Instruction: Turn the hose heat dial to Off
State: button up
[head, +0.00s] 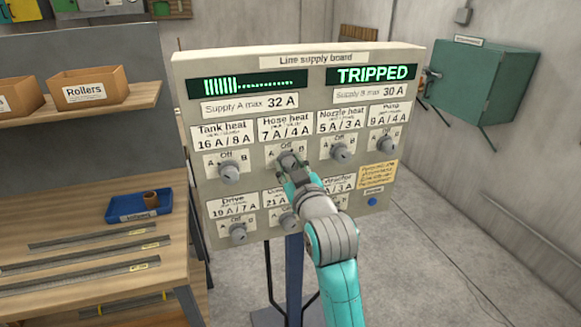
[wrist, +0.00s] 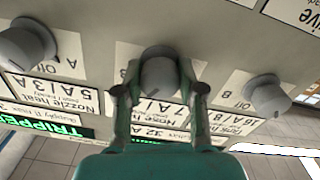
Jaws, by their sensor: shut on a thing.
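The hose heat dial (head: 288,159) is a grey knob in the upper row of the line supply board (head: 300,80), under the label "Hose heat 7 A / 4 A". My gripper (head: 294,178) is at the dial and covers part of it in the head view. In the wrist view, which is upside down, the dial (wrist: 159,72) sits between the two fingers of my gripper (wrist: 160,90), which are shut on its sides. I cannot tell which mark the dial points to. "Off" shows above it in the head view.
The tank heat dial (head: 229,173) and nozzle heat dial (head: 340,153) flank it closely. The display (head: 372,75) reads TRIPPED above "Supply B max 30 A". A shelf with a blue tray (head: 138,206) stands left; a green wall cabinet (head: 484,90) hangs right.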

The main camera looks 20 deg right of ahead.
jog(key=n, duration=0.5)
jog(key=shift+n, duration=0.3)
dwell(0.4)
jog(key=o, duration=1.1)
jog(key=shift+o, duration=0.2)
jog(key=shift+s, duration=0.1)
jog(key=s, duration=1.1)
jog(key=shift+s, duration=0.4)
jog(key=shift+a+f, duration=0.1)
